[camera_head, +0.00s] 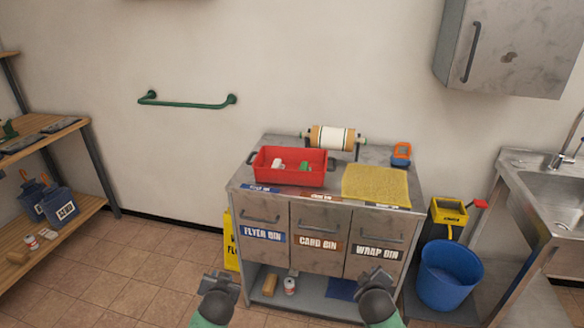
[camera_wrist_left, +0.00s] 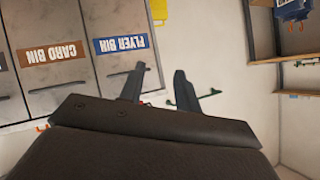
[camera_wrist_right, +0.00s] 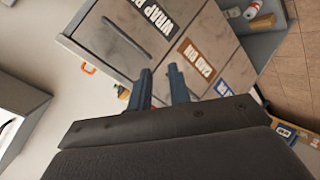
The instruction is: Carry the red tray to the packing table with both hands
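The red tray (camera_head: 290,180) sits on the left part of the grey cabinet top (camera_head: 330,192) in the head view, with a dark handle at each end. Small white and green items lie in it. My left gripper (camera_head: 218,280) is in front of the cabinet at the lower left, empty; its fingers stand apart in the left wrist view (camera_wrist_left: 160,88). My right gripper (camera_head: 375,275) is in front of the wrap bin, empty; its fingers show a narrower gap in the right wrist view (camera_wrist_right: 161,84). Neither gripper touches the tray. No surface is labelled as a packing table.
A paper roll (camera_head: 332,138), a yellow cloth (camera_head: 376,186) and an orange-and-blue item (camera_head: 401,154) share the cabinet top. A blue bucket (camera_head: 449,276) and a sink (camera_head: 556,185) stand right. Wooden shelves (camera_head: 45,140) stand left, with open floor between.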

